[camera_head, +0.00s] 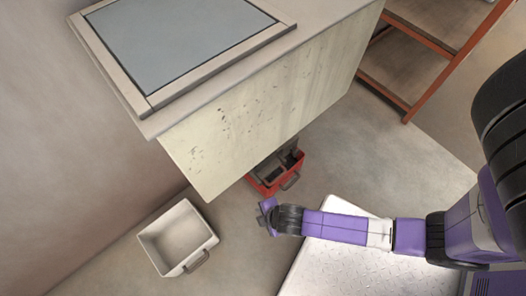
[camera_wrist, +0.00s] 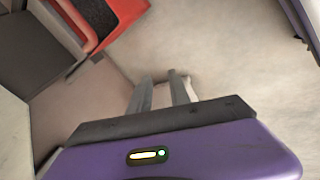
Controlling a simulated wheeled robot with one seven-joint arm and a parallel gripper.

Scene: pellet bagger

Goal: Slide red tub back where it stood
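The red tub (camera_head: 264,187) sits on the floor, partly under the overhanging bench, with dark contents inside and a handle on its near right side. The bench hides its back part. In the wrist view the tub's red wall (camera_wrist: 78,22) shows at the top left. My gripper (camera_head: 264,214) is below and slightly left of the tub in the head view, apart from it. In the wrist view my gripper (camera_wrist: 160,92) has its two fingers spread, with a pale patch showing between them. I see nothing clearly held.
An empty cream tub (camera_head: 153,246) with a handle stands on the floor at left, by the wall. The bench (camera_head: 270,105) overhangs the red tub. An orange-framed rack (camera_head: 448,72) stands at upper right. Open floor (camera_head: 385,165) lies right of the red tub.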

